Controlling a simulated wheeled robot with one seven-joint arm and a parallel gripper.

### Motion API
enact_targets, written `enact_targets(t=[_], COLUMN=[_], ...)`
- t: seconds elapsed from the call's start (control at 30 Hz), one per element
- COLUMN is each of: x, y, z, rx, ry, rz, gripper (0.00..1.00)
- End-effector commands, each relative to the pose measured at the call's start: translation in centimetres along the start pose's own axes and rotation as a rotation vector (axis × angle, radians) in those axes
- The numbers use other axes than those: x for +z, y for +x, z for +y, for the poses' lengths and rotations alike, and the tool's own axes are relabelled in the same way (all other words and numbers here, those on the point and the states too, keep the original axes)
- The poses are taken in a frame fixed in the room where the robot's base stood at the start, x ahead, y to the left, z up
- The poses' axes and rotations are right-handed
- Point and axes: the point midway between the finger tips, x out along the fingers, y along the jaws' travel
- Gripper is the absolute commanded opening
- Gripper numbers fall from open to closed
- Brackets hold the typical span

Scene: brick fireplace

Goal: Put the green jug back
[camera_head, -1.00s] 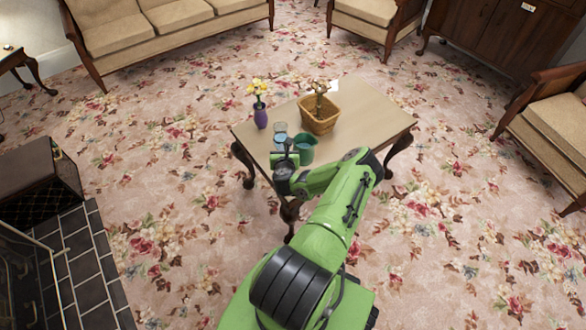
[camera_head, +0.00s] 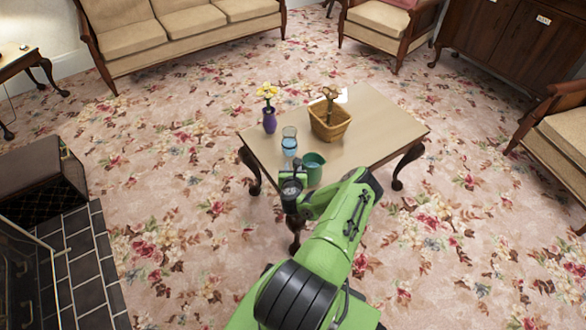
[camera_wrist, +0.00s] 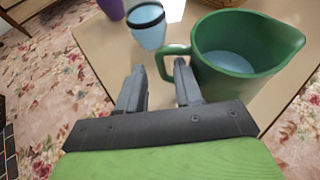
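The green jug (camera_head: 314,170) stands upright near the table's front left edge, partly behind my arm. My gripper (camera_wrist: 160,75) is open. The jug's handle (camera_wrist: 164,64) shows at the gap between the fingertips, close to the right finger; I cannot tell if they touch. In the head view my gripper (camera_head: 287,171) is just left of the jug, its fingers hard to make out.
The table's right side is mostly bare.

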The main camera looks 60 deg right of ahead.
Motion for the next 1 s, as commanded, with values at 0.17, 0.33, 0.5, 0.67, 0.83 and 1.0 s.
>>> enact_targets(t=[0.17, 0.33, 0.5, 0.67, 0.83, 1.0], x=[0.3, 0.4, 0.4, 0.4, 0.9, 1.0], y=[-0.1, -1.9, -4.4, -6.1, -7.2, -8.2], z=[0.0, 0.2, 0.4, 0.2, -0.1, -0.1], rx=[-0.001, 0.007, 0.008, 0.004, -0.006, -0.006], ry=[0.0, -0.005, -0.005, -0.006, 0.0, 0.0], rz=[-0.001, -0.002, -0.001, 0.003, 0.004, 0.003], gripper=[0.35, 0.35, 0.35, 0.35, 0.35, 0.35])
